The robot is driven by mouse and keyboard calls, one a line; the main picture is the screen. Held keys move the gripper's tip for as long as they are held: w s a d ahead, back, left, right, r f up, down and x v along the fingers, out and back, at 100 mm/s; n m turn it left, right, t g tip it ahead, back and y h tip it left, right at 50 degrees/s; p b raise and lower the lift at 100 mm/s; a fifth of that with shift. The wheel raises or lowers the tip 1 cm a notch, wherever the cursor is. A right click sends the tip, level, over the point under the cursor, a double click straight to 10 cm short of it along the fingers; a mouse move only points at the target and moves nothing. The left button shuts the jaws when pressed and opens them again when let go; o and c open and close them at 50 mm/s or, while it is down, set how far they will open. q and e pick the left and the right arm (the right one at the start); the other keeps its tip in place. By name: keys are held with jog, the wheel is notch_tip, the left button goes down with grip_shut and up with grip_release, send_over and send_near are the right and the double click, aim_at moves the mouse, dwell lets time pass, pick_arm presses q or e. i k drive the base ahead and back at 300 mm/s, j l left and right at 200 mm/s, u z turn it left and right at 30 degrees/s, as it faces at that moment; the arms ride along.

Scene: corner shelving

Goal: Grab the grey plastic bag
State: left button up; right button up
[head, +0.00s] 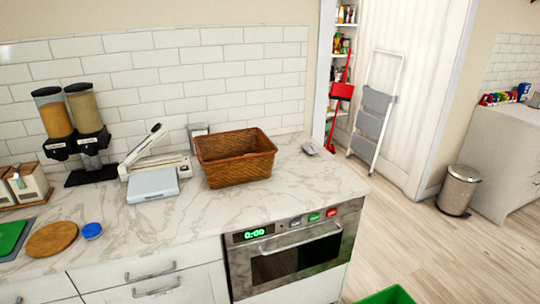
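I cannot make out a grey plastic bag in the head view. Neither of my grippers is in view.
A wicker basket (236,165), a grey-white scale-like device (153,186) and a cereal dispenser (80,135) stand on the counter. An oven (290,254) sits below. A step ladder (376,110), a metal bin (459,190) and a green container (388,296) stand around open wooden floor.

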aim_at(309, 147)
jog(key=i+l+u, duration=0.2)
jog(key=l+u, duration=0.3)
jog(key=l, duration=1.05)
jog(key=k+l+u, duration=0.1)
jog(key=l+u, duration=0.4)
jog(key=l, duration=1)
jog(key=l+u, duration=0.15)
jog(key=l, duration=0.35)
jog(key=l+u, duration=0.15)
jog(key=l, duration=0.35)
jog(key=l+u, duration=0.15)
jog(key=l, duration=0.35)
jog(key=k+l+u, duration=0.15)
jog(key=l, duration=0.35)
jog(key=k+l+u, duration=0.15)
jog(key=l, duration=0.35)
jog(key=i+l+u, duration=0.1)
jog(key=l+u, duration=0.2)
jog(key=l, duration=0.65)
jog(key=l+u, duration=0.35)
jog(key=l, duration=0.6)
jog(key=k+l+u, duration=0.1)
jog(key=l+u, duration=0.2)
jog(key=l, duration=0.65)
